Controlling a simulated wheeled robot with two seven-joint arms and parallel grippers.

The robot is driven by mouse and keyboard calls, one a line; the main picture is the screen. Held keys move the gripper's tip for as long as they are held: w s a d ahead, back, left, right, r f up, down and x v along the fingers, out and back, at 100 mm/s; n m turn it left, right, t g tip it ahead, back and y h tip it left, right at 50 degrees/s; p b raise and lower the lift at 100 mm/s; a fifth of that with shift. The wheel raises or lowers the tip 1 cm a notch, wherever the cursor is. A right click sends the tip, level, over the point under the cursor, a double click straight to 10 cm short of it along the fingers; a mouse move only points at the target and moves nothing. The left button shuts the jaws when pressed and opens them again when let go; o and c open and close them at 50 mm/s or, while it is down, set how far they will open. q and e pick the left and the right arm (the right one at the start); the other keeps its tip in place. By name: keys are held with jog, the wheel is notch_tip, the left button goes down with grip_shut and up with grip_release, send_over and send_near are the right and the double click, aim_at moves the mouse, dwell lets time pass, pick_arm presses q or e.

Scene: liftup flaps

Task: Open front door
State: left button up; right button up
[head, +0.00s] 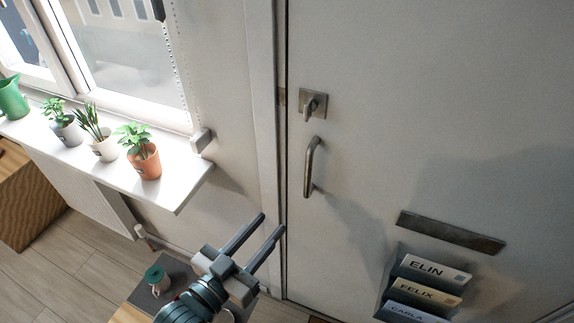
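The front door (400,60) is a plain light-grey panel filling the right half of the head view, and it looks shut in its frame. Near its left edge are a metal latch knob on a square plate (313,104) and, below it, a vertical metal pull handle (312,166). My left gripper (274,224) is below and left of the handle. Its two fingers are parallel with a gap between them. It is open, empty and apart from the handle. My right gripper is not in view.
A metal mail slot (450,232) and a rack of name-labelled letters (428,284) are on the lower door. Left of the door, a white windowsill (185,185) holds several potted plants and a green jug (12,98). A low piece with a dark top (178,275) stands beside my arm.

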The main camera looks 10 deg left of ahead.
pick_arm(q)
jog(key=shift+s+r+h, duration=0.15)
jog(key=shift+r, duration=0.4)
jog(key=shift+s+r+h, duration=0.15)
jog(key=shift+r, duration=0.4)
jog(key=shift+w, duration=0.1)
jog(key=p, duration=0.5)
send_near(306, 177)
jog(key=x, duration=0.9)
jog(key=shift+w+d, duration=0.1)
jog(key=shift+w, duration=0.1)
jog(key=shift+w+d, duration=0.35)
jog(key=shift+w, duration=0.25)
grip_shut()
